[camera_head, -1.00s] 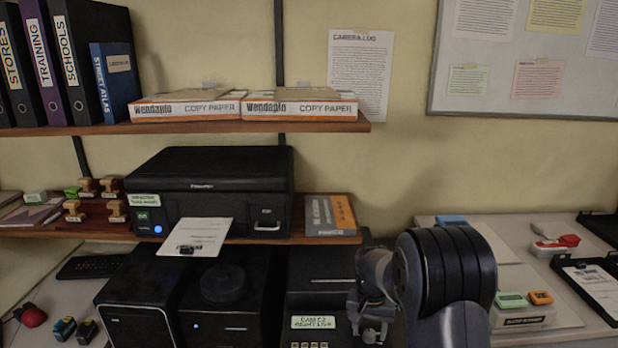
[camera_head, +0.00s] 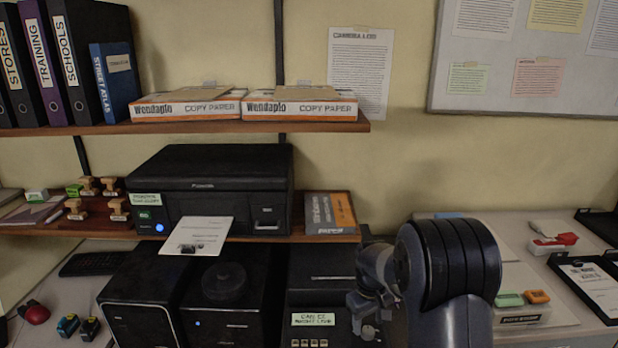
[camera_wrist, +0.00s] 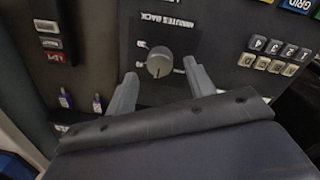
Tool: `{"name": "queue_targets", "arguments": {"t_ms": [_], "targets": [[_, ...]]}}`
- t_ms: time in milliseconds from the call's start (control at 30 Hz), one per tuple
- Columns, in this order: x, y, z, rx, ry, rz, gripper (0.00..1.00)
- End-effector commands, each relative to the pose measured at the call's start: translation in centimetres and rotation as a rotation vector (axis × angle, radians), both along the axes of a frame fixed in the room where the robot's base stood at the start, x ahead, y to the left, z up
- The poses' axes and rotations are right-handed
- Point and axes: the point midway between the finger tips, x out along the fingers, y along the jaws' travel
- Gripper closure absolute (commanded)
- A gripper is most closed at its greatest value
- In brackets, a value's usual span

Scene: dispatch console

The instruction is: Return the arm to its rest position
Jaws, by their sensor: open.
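My arm stands at the lower right of the head view, its big dark ringed joint in front of the desk. My gripper (camera_wrist: 160,85) shows in the wrist view with its two grey fingers apart and nothing between them. Beyond the fingertips is a dark console panel with a round grey knob (camera_wrist: 159,64) under the words "MINUTES BACK". The knob appears between the fingers from this angle; I cannot tell the distance to it. In the head view the fingers cannot be made out clearly.
A black printer (camera_head: 210,190) sits on the lower shelf (camera_head: 330,237), with black boxes (camera_head: 150,300) below it. Copy paper boxes (camera_head: 300,104) lie on the upper shelf. Right of my arm are a red-and-white stapler-like item (camera_head: 553,243) and a clipboard (camera_head: 590,285).

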Motion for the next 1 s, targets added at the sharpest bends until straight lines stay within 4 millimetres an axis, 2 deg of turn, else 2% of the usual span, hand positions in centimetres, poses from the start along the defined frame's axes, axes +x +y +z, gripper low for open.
{"name": "queue_targets", "arguments": {"t_ms": [200, 400, 600, 1000], "targets": [[-0.1, 0.2, 4.3, 0.0, -0.003, -0.002, 0.49], [-0.1, 0.4, 7.2, 0.0, -0.001, -0.002, 0.49], [-0.2, 0.4, 8.3, 0.001, 0.001, -0.003, 0.49], [-0.3, 0.4, 8.5, 0.0, 0.0, -0.004, 0.49]]}}
